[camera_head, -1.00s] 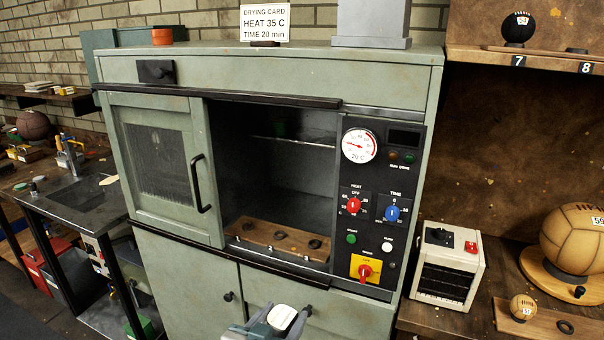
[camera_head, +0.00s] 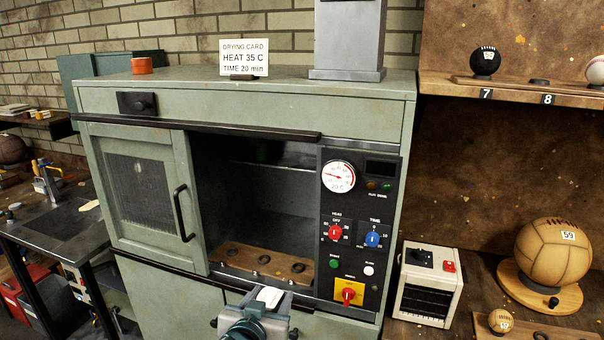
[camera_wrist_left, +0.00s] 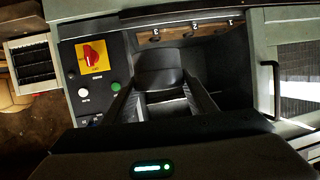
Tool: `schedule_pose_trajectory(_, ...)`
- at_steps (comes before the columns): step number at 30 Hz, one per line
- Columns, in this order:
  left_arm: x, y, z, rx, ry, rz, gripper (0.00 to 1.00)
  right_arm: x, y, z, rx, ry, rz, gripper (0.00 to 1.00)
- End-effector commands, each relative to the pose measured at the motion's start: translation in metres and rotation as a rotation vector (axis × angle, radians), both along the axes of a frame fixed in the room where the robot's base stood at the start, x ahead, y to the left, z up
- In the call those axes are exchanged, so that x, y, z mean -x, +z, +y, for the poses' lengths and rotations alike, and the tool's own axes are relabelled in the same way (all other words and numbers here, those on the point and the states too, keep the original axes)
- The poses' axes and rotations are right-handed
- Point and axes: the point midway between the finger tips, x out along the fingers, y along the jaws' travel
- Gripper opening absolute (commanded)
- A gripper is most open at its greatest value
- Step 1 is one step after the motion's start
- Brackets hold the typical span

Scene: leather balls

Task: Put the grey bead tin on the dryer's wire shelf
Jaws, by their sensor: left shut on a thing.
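The green dryer (camera_head: 250,95) stands ahead with its sliding door (camera_head: 140,190) at the left and its right part open. The thin edge of the wire shelf (camera_head: 280,167) crosses the upper part of the dark opening. My left gripper (camera_head: 262,305) is low in front of the opening, below the shelf. It is shut on the grey bead tin (camera_head: 270,297), whose pale top shows in the head view. In the left wrist view the grey tin (camera_wrist_left: 160,75) sits between the fingers, partly hidden by them. My right gripper is out of view.
A wooden rack (camera_head: 235,258) with round holes lies on the dryer floor. The control panel (camera_head: 360,220) borders the opening at the right, the door handle (camera_head: 182,212) at the left. A small white heater box (camera_head: 428,285) stands right. The space above the rack looks clear.

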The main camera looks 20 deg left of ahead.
Motion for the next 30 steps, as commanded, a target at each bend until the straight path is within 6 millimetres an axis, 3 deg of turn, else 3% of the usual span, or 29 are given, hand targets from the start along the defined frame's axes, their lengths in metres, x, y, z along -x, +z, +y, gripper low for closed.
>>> schedule_pose_trajectory(1,-0.02,0.032,0.003,0.0,0.015,-0.006,0.22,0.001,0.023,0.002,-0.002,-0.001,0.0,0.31)
schedule_pose_trajectory(3,-0.045,0.057,0.007,-0.001,0.028,-0.007,0.22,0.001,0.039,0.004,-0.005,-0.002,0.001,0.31)
schedule_pose_trajectory(9,-0.109,0.127,0.015,0.01,0.055,-0.001,0.22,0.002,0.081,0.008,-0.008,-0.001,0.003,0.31)
schedule_pose_trajectory(13,-0.139,0.162,0.016,0.02,0.059,0.005,0.22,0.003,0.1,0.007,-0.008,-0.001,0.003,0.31)
schedule_pose_trajectory(19,-0.161,0.187,0.015,0.03,0.057,0.013,0.22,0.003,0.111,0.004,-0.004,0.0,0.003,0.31)
schedule_pose_trajectory(30,-0.164,0.188,0.015,0.032,0.056,0.013,0.22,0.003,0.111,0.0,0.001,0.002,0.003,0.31)
